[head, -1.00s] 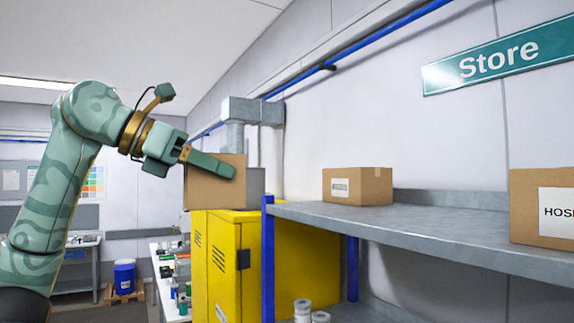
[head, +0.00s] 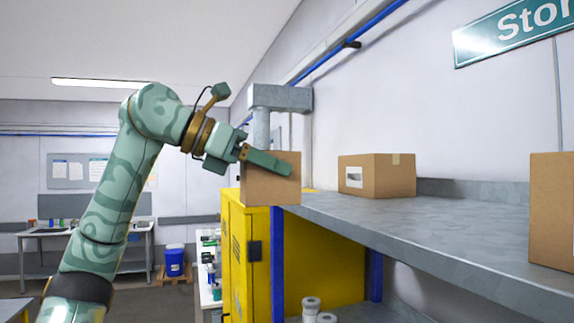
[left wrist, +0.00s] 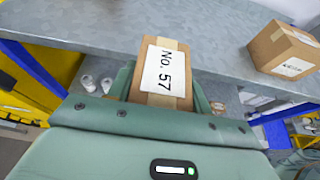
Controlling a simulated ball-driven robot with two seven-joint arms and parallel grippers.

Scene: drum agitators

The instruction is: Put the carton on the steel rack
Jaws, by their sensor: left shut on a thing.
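My left gripper (head: 268,163) is shut on a brown carton (head: 272,187) and holds it upright beside the near left corner of the steel rack (head: 440,235). In the left wrist view the carton (left wrist: 165,75) shows a white label reading "No. 57", between the two green fingers. It overlaps the front edge of the rack's grey top shelf (left wrist: 120,30) there. I cannot tell whether it touches the shelf or how far it is over it. My right gripper is not in view.
Another carton (head: 377,175) stands at the back of the shelf, and one (head: 553,210) is at the right. The shelf between them is clear. Blue posts (head: 277,265) hold the rack. A yellow cabinet (head: 240,255) stands behind it. White containers (head: 311,306) are below the top shelf.

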